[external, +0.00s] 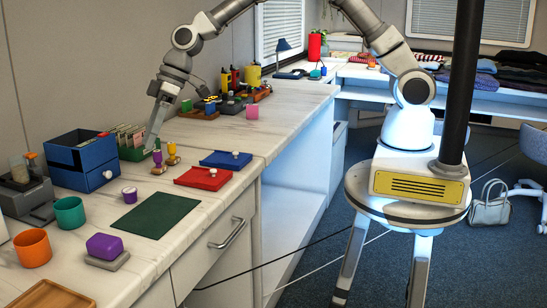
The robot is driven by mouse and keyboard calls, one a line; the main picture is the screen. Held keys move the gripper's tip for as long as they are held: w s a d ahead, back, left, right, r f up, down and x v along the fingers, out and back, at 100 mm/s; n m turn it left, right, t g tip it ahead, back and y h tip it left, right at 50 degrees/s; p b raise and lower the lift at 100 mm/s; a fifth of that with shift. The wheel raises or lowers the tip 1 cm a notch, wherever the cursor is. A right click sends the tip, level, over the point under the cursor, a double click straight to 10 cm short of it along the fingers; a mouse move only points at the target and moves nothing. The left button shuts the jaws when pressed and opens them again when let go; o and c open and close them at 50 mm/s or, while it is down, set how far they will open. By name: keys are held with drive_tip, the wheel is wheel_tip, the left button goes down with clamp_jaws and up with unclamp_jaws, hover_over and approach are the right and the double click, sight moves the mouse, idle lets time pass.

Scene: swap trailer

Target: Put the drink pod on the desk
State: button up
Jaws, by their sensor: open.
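A small purple cup-shaped piece with a pale top (129,195) stands on the marble-topped counter (215,215), left of a dark green mat; it looks like the drink pod, but it is too small to be sure. My gripper (152,142) points down over the counter behind this piece, near a green card box (135,153). It is open, and I see nothing held in it. Its fingertips are small here, and I cannot tell their exact height. A desk (465,85) with folded clothes stands along the back wall.
Near my gripper stand two small stamp-like pieces (172,155), a blue drawer box (82,160), and red (203,179) and blue (226,159) trays. A teal cup (70,213), an orange cup (33,248) and a purple block (104,246) stand in front. The green mat (155,215) is bare.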

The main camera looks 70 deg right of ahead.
drive_tip(key=s+d+r+m+t+h, duration=0.1)
drive_tip(key=s+d+r+m+h, duration=0.1)
drive_tip(key=s+d+r, duration=0.6)
drive_tip(key=s+d+r+m+t+h, duration=0.15)
drive_tip(key=s+d+r, duration=0.35)
drive_tip(key=d, duration=0.5)
drive_tip(key=s+d+r+m+h, duration=0.1)
drive_tip(key=s+d+m, duration=0.1)
drive_tip(key=s+d, duration=0.4)
drive_tip(key=s+d+r+m, duration=0.1)
drive_tip(key=s+d+m, duration=0.2)
drive_tip(key=s+d, duration=0.4)
drive_tip(key=s, duration=0.5)
drive_tip(key=shift+h, duration=0.35)
wheel_tip(320, 180, up, 11)
drive_tip(key=p, duration=1.1)
